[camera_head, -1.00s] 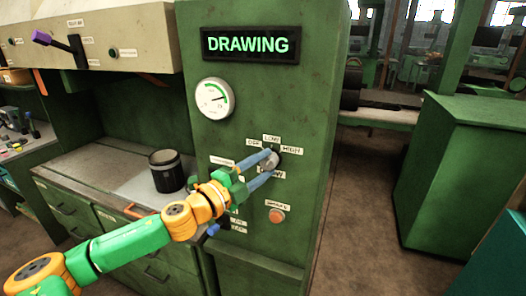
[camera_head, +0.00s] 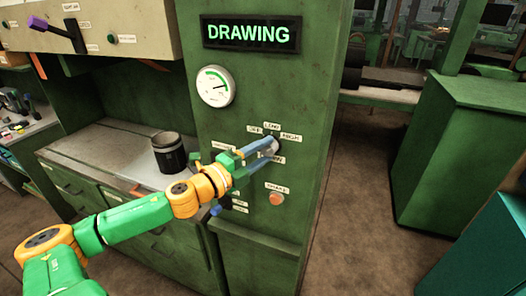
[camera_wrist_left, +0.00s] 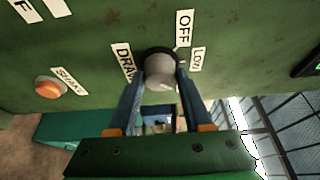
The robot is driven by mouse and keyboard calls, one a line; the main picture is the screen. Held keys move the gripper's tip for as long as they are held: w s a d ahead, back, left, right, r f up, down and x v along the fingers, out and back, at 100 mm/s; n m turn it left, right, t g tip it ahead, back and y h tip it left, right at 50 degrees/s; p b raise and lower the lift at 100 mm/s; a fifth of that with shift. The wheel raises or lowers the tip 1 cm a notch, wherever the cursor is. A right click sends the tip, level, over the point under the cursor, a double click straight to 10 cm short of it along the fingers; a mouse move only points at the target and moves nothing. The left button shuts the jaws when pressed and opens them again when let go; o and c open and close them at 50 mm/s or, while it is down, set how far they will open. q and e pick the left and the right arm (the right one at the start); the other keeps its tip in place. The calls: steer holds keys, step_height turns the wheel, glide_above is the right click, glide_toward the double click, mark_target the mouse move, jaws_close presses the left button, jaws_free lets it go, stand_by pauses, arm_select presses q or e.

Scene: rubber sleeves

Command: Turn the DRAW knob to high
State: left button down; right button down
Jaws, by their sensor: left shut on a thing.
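The DRAW knob (camera_wrist_left: 160,72) is a round grey knob with a dark base on the green machine panel (camera_head: 300,90). In the left wrist view it sits between the two blue fingers of my left gripper (camera_wrist_left: 160,88), which is shut on it. In the head view my left gripper (camera_head: 262,150) reaches the knob from the left and mostly covers it. Labels OFF, LOW and HIGH (camera_head: 291,138) stand around the knob's upper side. The knob's pointer direction cannot be made out. My right gripper is not in view.
A round gauge (camera_head: 215,86) and a lit DRAWING sign (camera_head: 251,34) are above the knob. An orange SHAKE button (camera_head: 276,199) is below it. A dark canister (camera_head: 169,155) stands on the bench at left. Open floor lies right of the panel.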

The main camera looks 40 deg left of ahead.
arm_select(q)
steer(key=shift+c, duration=1.6)
jaws_free()
steer(key=shift+s+f, duration=0.15)
steer(key=shift+s, duration=0.5)
steer(key=s, duration=0.2)
steer(key=s+a, duration=0.1)
steer(key=s, duration=0.2)
steer(key=shift+s, duration=0.35)
steer(key=shift+a, duration=0.1)
